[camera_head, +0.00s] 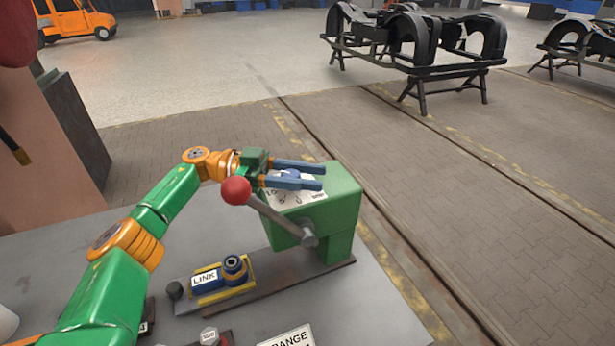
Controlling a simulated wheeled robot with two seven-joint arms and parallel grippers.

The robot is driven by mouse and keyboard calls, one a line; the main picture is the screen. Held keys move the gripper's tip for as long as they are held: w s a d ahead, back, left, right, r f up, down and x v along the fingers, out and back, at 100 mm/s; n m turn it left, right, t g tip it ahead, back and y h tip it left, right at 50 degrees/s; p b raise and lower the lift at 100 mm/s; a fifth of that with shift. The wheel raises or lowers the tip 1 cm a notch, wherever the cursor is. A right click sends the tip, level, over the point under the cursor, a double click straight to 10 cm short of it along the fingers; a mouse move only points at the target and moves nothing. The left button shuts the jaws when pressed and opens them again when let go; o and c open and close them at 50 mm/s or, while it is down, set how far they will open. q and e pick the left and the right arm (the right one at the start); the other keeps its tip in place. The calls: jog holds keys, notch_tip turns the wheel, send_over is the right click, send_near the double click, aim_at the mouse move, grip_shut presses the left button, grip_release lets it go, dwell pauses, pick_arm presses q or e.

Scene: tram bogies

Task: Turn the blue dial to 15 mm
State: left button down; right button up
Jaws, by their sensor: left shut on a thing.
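The blue dial (292,174) sits on top of a green machine (343,192) on the grey bench. It is mostly hidden by my left gripper (321,177), whose two blue fingers lie on either side of it, shut on it. A white scale plate (308,196) with dark markings shows partly below the fingers. The dial's setting cannot be read. My right gripper is not in view.
A lever with a red ball (235,190) rises from the machine's front, close below my left gripper. A blue and yellow part labelled LINK (207,280) and a RANGE card (289,338) are on the bench (385,318). Black bogie frames (415,60) stand beyond.

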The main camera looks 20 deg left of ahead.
aim_at(282, 174)
pick_arm(q)
jog(key=shift+c, duration=2.1)
grip_release()
jog(key=b+v, duration=0.4)
jog(key=v, duration=0.2)
jog(key=shift+a+f, duration=0.1)
jog(key=shift+f, duration=0.1)
jog(key=shift+s+a+r+b, duration=0.1)
jog(key=shift+a+b, duration=0.2)
jog(key=shift+b, duration=0.3)
jog(key=shift+s+r, duration=0.1)
jog(key=shift+a, duration=0.1)
